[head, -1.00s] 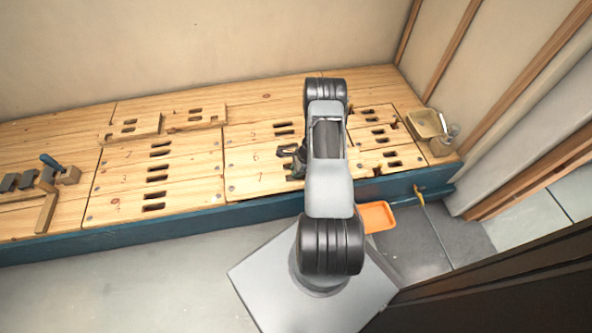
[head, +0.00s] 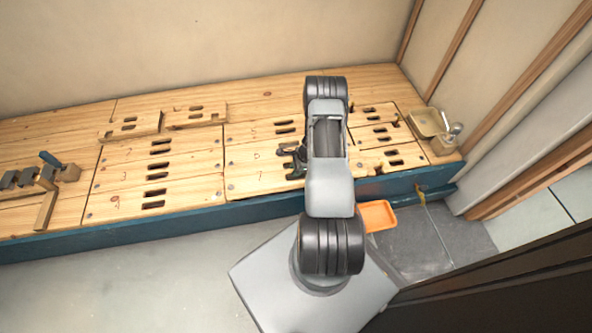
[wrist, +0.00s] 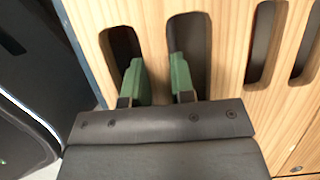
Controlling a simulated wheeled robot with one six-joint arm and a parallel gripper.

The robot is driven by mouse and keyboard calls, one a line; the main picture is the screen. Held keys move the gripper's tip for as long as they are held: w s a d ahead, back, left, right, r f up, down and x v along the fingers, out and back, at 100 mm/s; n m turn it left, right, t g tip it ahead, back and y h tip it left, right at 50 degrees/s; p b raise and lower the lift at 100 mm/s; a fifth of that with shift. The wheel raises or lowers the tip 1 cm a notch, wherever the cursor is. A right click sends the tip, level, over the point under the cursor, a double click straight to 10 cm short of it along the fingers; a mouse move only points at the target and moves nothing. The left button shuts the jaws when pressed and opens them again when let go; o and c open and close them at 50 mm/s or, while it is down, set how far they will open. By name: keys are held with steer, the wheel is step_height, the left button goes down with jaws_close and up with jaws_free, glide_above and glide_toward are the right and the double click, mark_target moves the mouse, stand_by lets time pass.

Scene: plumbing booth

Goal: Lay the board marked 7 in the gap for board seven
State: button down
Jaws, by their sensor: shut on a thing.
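The board marked 7 (head: 262,181) lies at the front of the right-hand row of boards in the head view, in front of the board marked 6 (head: 250,155). It looks flat or nearly so; I cannot tell whether it sits fully down. My gripper (head: 287,158) is over its slotted right part. In the wrist view, the green fingers of my gripper (wrist: 160,80) go into two neighbouring slots and are shut on the wood strip between them. The number is not visible in the wrist view, where the held board (wrist: 225,40) lies beside the blue bench edge.
The blue bench front (head: 200,215) runs along the near side. Loose slotted boards (head: 193,116) lie at the back. A wooden box (head: 425,123) stands at the right end, a blue-handled tool (head: 50,160) at left. An orange tray (head: 377,216) is on the floor.

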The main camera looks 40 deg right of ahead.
steer(key=shift+f+b, duration=0.45)
steer(key=shift+b, duration=0.05)
steer(key=shift+f+b, duration=1)
steer(key=shift+f, duration=0.05)
steer(key=shift+f+b, duration=0.25)
steer(key=shift+b, duration=0.05)
stand_by(0.8)
steer(key=c, duration=0.9)
jaws_free()
steer(key=p+v, duration=0.5)
steer(key=v, duration=0.9)
steer(key=shift+p, duration=0.4)
